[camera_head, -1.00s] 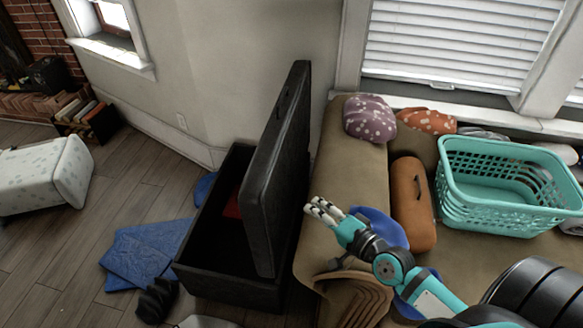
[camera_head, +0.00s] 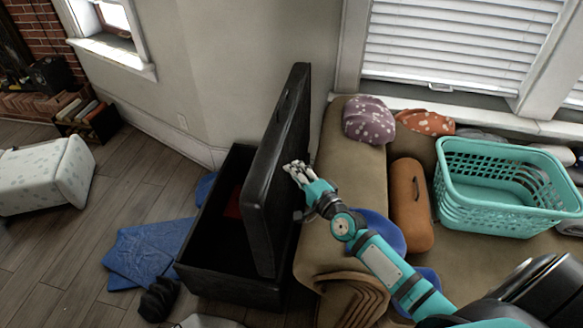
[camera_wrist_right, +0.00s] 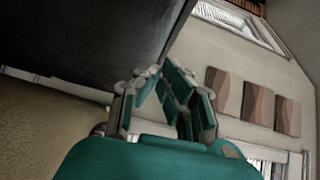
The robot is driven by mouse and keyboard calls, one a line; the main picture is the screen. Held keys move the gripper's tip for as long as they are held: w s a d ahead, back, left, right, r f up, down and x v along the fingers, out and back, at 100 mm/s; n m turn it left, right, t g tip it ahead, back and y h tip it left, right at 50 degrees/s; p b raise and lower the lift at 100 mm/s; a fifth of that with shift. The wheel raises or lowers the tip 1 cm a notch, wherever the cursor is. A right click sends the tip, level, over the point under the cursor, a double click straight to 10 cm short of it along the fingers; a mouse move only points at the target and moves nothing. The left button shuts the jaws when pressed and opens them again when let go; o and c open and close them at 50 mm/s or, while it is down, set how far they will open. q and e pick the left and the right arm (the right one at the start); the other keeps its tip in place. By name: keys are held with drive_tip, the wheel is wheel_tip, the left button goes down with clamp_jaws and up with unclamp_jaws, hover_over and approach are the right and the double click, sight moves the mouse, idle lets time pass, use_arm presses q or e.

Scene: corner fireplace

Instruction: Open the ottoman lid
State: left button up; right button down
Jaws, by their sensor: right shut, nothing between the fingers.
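The black ottoman (camera_head: 235,289) stands on the floor beside the couch. Its lid (camera_head: 281,165) is raised, standing nearly upright along the right side, and the dark inside shows with something red (camera_head: 233,205) in it. My right gripper (camera_head: 294,170) is shut and empty at the right, outer face of the lid. In the right wrist view the gripper (camera_wrist_right: 155,75) is right by the dark lid surface (camera_wrist_right: 90,35); I cannot tell whether it touches. My left gripper is not in view.
The tan couch (camera_head: 345,180) is close on the right, with an orange bolster (camera_head: 411,205) and a teal basket (camera_head: 500,190) on it. Blue cloths (camera_head: 145,255) lie on the floor left of the ottoman. A spotted white bin (camera_head: 45,175) lies farther left.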

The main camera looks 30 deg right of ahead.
sight(262, 161)
drive_tip(key=shift+w+a, duration=0.3)
drive_tip(key=shift+a, duration=0.1)
drive_tip(key=shift+w+a+r+p, duration=0.1)
drive_tip(key=shift+w+a+p, duration=0.1)
drive_tip(key=shift+p, duration=0.15)
drive_tip(key=shift+n+g, duration=0.6)
drive_tip(key=shift+g, duration=0.1)
drive_tip(key=w+a+p, duration=0.1)
drive_tip(key=p, duration=0.1)
drive_tip(key=w+a+p, duration=0.1)
drive_tip(key=a+p, duration=0.1)
drive_tip(key=w+a+p, duration=0.2)
drive_tip(key=shift+a+r, duration=0.1)
drive_tip(key=shift+r, duration=0.15)
drive_tip(key=w+a+f+b, duration=0.1)
drive_tip(key=w+a+f, duration=0.1)
drive_tip(key=a, duration=0.3)
drive_tip(key=shift+x, duration=0.95)
drive_tip(key=shift+s+r, duration=0.1)
